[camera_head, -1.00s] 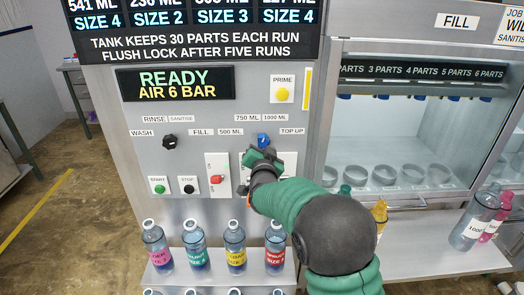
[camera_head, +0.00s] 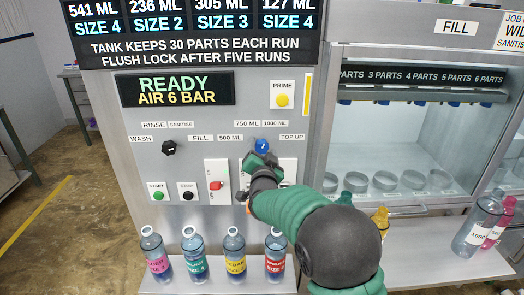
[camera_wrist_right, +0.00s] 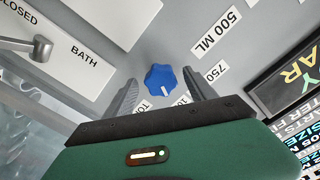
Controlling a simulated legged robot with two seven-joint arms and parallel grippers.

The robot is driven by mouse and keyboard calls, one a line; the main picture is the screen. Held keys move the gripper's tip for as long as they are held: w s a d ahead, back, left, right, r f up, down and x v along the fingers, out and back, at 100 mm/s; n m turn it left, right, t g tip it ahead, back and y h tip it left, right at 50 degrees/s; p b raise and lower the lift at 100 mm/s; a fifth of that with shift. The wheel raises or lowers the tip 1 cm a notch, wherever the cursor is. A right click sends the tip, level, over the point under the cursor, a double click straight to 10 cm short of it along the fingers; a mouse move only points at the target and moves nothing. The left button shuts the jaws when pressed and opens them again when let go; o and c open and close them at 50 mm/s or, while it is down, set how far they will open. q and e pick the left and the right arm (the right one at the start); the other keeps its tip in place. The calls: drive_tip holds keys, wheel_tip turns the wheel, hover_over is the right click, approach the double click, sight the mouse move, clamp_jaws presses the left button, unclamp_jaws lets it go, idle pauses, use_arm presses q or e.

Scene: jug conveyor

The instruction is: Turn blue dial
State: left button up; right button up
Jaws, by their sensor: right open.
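The blue dial (camera_head: 262,147) is on the grey control panel, with labels 500 ML, 750 ML, 1000 ML and TOP UP around it. In the right wrist view the blue dial (camera_wrist_right: 161,79) shows a white pointer mark and lies between and beyond the two fingers. My right gripper (camera_head: 262,158) is at the panel just below the dial. In the right wrist view the right gripper (camera_wrist_right: 160,92) is open, one finger on each side of the dial, with gaps between; I cannot tell how deep the fingers reach. My left gripper is not in view.
A black dial (camera_head: 169,148) sits left on the panel. A red switch (camera_head: 216,185), green start button (camera_head: 158,196) and yellow prime button (camera_head: 282,101) are near. Several bottles stand on a shelf (camera_head: 205,275) below. A lever (camera_wrist_right: 40,46) by BATH is close to the gripper.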

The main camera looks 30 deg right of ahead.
drive_tip(key=v, duration=1.7)
drive_tip(key=shift+b, duration=0.4)
drive_tip(key=shift+w+a+f, duration=0.15)
